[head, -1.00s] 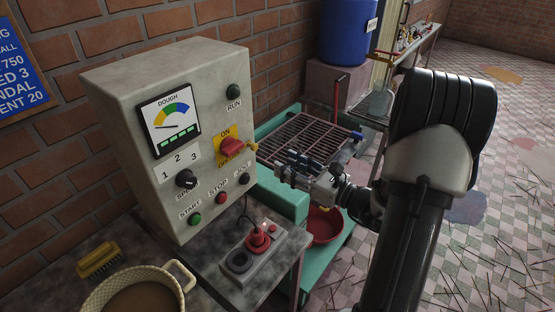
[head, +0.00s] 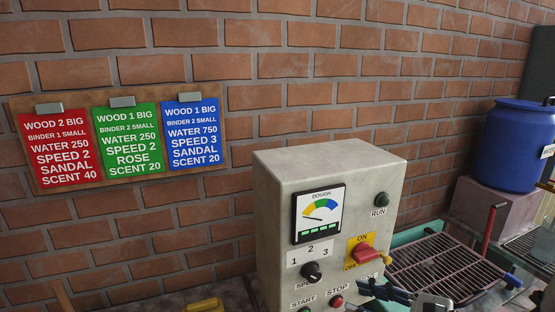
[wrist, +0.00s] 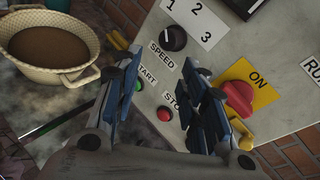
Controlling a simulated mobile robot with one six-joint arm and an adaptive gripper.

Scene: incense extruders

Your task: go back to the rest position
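My gripper (head: 378,291) shows at the bottom edge of the head view, in front of the lower right of a grey control box (head: 276,215). In the wrist view its two blue and black fingers (wrist: 162,66) stand well apart with nothing between them. The box face lies beyond the fingers, with the speed knob (wrist: 174,38), green start button (wrist: 138,85), red stop button (wrist: 164,114) and red ON/OFF switch (wrist: 238,96). The right finger is close to the switch in the picture; I cannot tell whether they touch. Most of my arm is out of the head view.
A beige basin (wrist: 52,78) of brown material stands beside the box. A metal rack (head: 450,268) and a blue barrel (head: 512,145) are at the right. Red, green and blue recipe cards (head: 127,142) hang on the brick wall behind. The dough gauge (head: 320,210) is on the box.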

